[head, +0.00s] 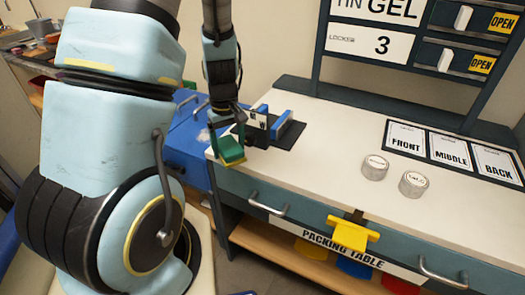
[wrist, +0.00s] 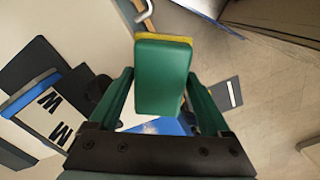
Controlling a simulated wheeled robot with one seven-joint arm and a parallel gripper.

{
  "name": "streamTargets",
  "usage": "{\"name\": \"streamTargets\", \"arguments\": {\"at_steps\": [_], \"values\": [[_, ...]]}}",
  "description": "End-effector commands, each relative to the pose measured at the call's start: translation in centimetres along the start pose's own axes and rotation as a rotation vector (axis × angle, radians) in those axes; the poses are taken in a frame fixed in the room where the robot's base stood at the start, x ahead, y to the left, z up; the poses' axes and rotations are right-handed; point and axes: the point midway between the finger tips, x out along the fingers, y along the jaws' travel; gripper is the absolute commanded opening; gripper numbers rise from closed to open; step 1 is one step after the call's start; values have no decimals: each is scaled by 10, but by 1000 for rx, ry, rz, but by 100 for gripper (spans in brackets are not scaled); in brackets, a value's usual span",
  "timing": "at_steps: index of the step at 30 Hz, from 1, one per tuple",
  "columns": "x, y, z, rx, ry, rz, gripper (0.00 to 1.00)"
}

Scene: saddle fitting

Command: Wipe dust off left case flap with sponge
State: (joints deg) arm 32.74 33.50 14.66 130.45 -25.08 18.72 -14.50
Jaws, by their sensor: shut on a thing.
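A sponge, green with a yellow layer, (head: 231,150) is held between the fingers of my gripper (head: 228,136), above the packing table's left front corner. In the wrist view the sponge (wrist: 162,78) sits between both green fingers of my gripper (wrist: 163,100). A blue case (head: 185,140) stands left of the table, partly hidden by my arm. A pale, dust-like patch (head: 204,134) shows on its top. Below the sponge in the wrist view, a blue surface with pale specks (wrist: 165,127) shows between the fingers. I cannot tell the flap's outline.
The white packing table (head: 320,160) carries a blue-sided holder (head: 288,127) with a lettered card on a dark mat, close right of my gripper. Two round tins (head: 375,167) (head: 413,184) and a FRONT/MIDDLE/BACK board (head: 452,153) are farther right. The table's middle is clear.

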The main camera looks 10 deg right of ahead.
Motion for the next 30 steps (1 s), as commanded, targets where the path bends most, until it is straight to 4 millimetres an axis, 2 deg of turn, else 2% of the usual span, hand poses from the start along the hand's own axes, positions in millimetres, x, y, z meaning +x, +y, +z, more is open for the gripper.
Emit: {"name": "streamTargets", "arguments": {"at_steps": [1,3,15,20,30], "values": [[3,-12,-16,22,0,1,37],[7,-26,-32,66,-1,2,37],[23,-89,-103,259,-9,-1,37],[28,-102,-116,303,-17,-4,37],[25,-102,-121,315,-4,2,37]]}}
